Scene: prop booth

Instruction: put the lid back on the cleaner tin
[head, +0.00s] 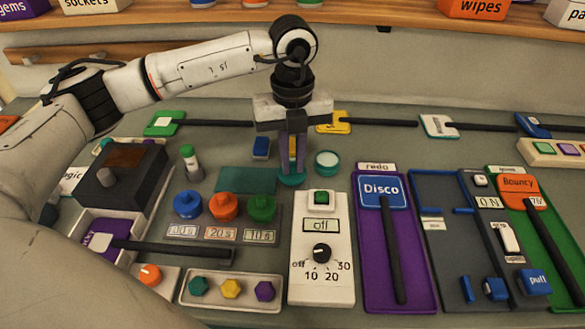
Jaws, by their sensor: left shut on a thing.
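My left gripper (292,168) reaches down from above, near the middle of the bench. It is shut on a small teal lid (292,181), which shows at the fingertips. I cannot tell whether the lid touches the bench. The cleaner tin (327,164) is a short round teal tin with a pale, uncovered top. It stands upright just to the right of the gripper and slightly farther back, apart from the lid. My right gripper is not in view.
A teal mat (247,180) lies left of the gripper. A blue block (261,147) and a green-capped bottle (190,162) stand behind it. Colored weights (224,207) and a timer box (322,255) are in front. Paddles lie along the back.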

